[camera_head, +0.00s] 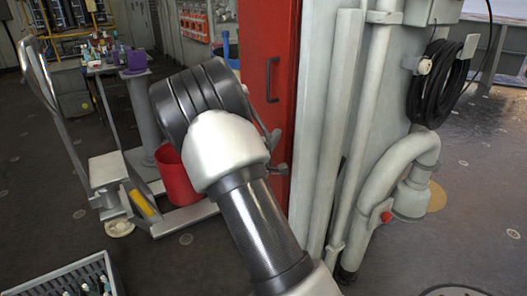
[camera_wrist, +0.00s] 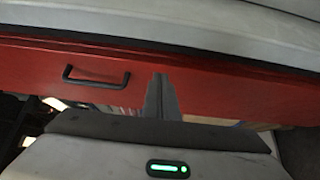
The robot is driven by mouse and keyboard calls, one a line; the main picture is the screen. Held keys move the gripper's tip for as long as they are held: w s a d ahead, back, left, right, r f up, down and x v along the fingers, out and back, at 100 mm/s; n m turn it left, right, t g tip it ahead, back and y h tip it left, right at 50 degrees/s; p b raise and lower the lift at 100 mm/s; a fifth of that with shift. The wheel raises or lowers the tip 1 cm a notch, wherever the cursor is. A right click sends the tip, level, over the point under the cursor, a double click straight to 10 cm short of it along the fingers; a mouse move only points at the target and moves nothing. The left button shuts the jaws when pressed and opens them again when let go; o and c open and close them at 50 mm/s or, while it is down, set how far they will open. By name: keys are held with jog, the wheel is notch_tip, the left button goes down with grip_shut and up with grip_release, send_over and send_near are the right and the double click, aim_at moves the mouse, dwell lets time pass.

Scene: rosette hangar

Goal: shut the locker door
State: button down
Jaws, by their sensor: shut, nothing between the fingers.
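The red locker door (camera_head: 270,40) stands upright in the middle of the head view, with a dark bar handle (camera_head: 273,80). In the wrist view the red door (camera_wrist: 230,88) runs across the picture, and its handle (camera_wrist: 96,77) is left of my fingers. My gripper (camera_wrist: 160,82) is shut and empty. Its fingertips overlap the red face to the right of the handle; whether they touch it I cannot tell. In the head view my arm hides the lower left of the door and most of the gripper. How far open the door is cannot be made out.
Grey pipes and a column (camera_head: 350,120) stand right of the door, with a coiled black hose (camera_head: 440,85). A red bin (camera_head: 177,178) and a grey trolley (camera_head: 108,172) are to the left. A grey crate (camera_head: 65,275) is at lower left. Floor is open at lower right.

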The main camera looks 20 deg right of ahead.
jog(key=p+v, duration=0.1)
jog(key=v, duration=1.1)
jog(key=s+d+r+m+g+h, duration=0.1)
jog(key=s+d+r+m+g, duration=0.3)
jog(key=s, duration=0.3)
jog(key=s+d+r+m+g+h, duration=0.1)
jog(key=s+d+m+g, duration=0.3)
jog(key=s, duration=0.3)
jog(key=s+a+m+g+y, duration=0.25)
jog(key=s+a+y, duration=0.5)
jog(key=s, duration=0.55)
jog(key=s+a+r+n+t+y+p, duration=0.1)
jog(key=a+r+t+y, duration=0.15)
jog(key=a, duration=0.35)
jog(key=s+a+r+t+y+p, duration=0.1)
jog(key=a+r+y, duration=0.3)
jog(key=a, duration=0.1)
notch_tip(320, 180, up, 22)
jog(key=p, duration=2.1)
jog(key=shift+a+f+g, duration=0.2)
jog(key=shift+g, duration=0.1)
